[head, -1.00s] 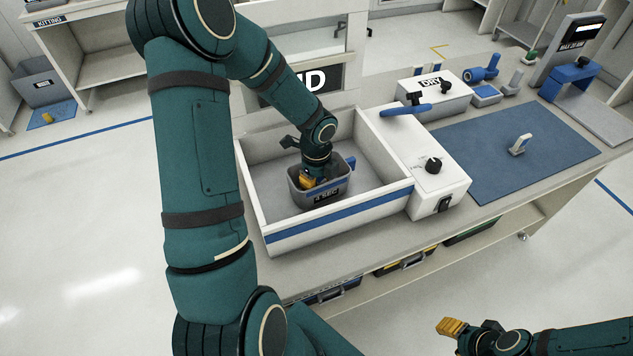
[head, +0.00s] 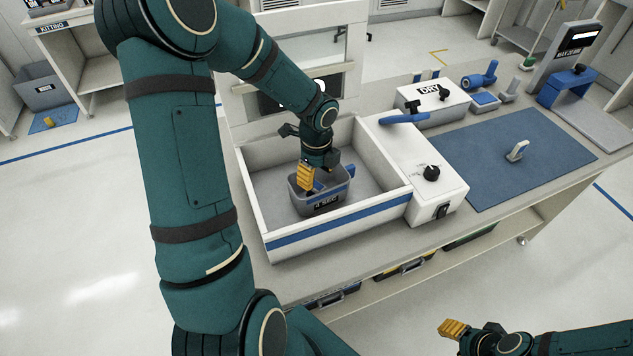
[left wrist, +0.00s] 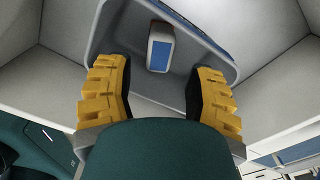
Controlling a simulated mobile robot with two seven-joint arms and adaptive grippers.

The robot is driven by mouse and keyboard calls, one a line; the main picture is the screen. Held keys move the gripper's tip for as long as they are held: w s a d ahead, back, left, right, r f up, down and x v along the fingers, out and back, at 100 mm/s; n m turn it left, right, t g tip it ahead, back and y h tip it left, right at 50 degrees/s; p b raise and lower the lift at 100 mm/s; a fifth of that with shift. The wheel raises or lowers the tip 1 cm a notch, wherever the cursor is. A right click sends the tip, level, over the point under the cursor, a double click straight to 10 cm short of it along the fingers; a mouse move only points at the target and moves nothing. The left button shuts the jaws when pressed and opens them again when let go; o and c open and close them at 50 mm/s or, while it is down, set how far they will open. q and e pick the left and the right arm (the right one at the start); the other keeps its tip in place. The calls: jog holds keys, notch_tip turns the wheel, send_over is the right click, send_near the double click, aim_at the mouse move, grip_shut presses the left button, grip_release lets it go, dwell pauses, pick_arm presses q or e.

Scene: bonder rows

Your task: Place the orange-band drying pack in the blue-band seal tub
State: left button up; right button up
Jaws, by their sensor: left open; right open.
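My left gripper (head: 306,178) is open above the small grey tub (head: 322,207), which has a dark label and a blue piece at its right end. In the left wrist view the open yellow fingers (left wrist: 158,95) point into the tub (left wrist: 105,35). A small pale pack with a blue face (left wrist: 160,52) stands in there, beyond the fingertips and apart from them. A bit of blue also shows inside the tub in the head view. My right gripper (head: 455,329) is low at the front, away from the bench.
The grey tub stands in a white basin (head: 340,230) with a blue stripe. A control box with a knob (head: 431,173) adjoins it. A small pale item (head: 517,151) stands on the blue mat (head: 475,150). A DRY box (head: 433,98) is behind.

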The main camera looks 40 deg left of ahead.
pick_arm(q)
notch_tip(320, 180, up, 6)
jog(key=shift+f+p, duration=0.1)
jog(key=shift+p, duration=0.35)
